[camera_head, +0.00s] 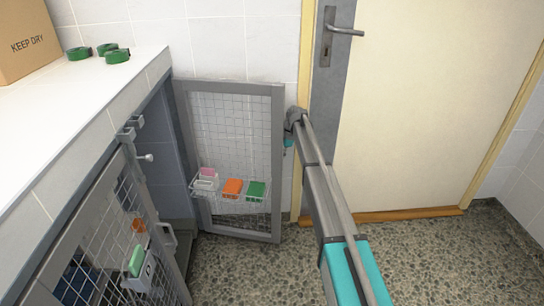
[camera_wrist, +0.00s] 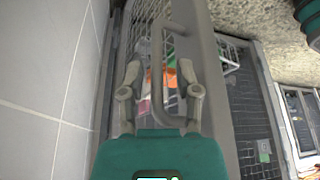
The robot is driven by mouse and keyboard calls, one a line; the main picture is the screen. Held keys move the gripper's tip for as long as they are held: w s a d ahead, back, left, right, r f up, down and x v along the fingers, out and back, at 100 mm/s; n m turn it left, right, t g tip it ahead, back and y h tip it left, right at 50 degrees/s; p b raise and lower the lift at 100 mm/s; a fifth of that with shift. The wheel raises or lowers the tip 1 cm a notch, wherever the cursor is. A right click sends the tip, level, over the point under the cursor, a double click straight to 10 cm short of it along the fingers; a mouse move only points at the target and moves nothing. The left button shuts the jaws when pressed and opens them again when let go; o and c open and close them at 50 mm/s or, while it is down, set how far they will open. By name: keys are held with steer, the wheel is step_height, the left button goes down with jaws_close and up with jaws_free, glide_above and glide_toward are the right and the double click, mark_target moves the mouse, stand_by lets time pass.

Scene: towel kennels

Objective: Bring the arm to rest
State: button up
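My arm reaches forward along the open kennel door (camera_head: 278,160), and its end stands by the door's upper right edge in the head view. My gripper (camera_wrist: 160,67) shows in the wrist view with its two fingers spread apart. A grey loop handle (camera_wrist: 172,27) on the kennel door's frame appears between and behind the fingers. I cannot tell whether a finger touches the handle. In the head view the arm mostly hides the fingers.
A wire basket on the open door holds an orange pack (camera_head: 232,188), a green pack (camera_head: 256,190) and pale ones. A second mesh door (camera_head: 95,240) stands at lower left. Green rolls (camera_head: 117,56) and a cardboard box (camera_head: 28,40) sit on the white counter (camera_head: 60,110). A room door (camera_head: 430,110) is behind.

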steer(key=shift+a, duration=0.2)
steer(key=shift+d, duration=0.15)
steer(key=s+d+m+t+h, duration=0.1)
steer(key=s+d+m, duration=0.6)
steer(key=s, duration=0.7)
steer(key=s+d+m+h, duration=0.2)
steer(key=s+d+m, duration=0.45)
steer(key=s, duration=0.75)
steer(key=s+d+m+t+h, duration=0.1)
steer(key=s+d+m, duration=0.4)
steer(key=s+m, duration=0.7)
step_height(320, 180, up, 35)
steer(key=s+n+p, duration=0.2)
steer(key=p, duration=3.4)
steer(key=shift+a, duration=0.15)
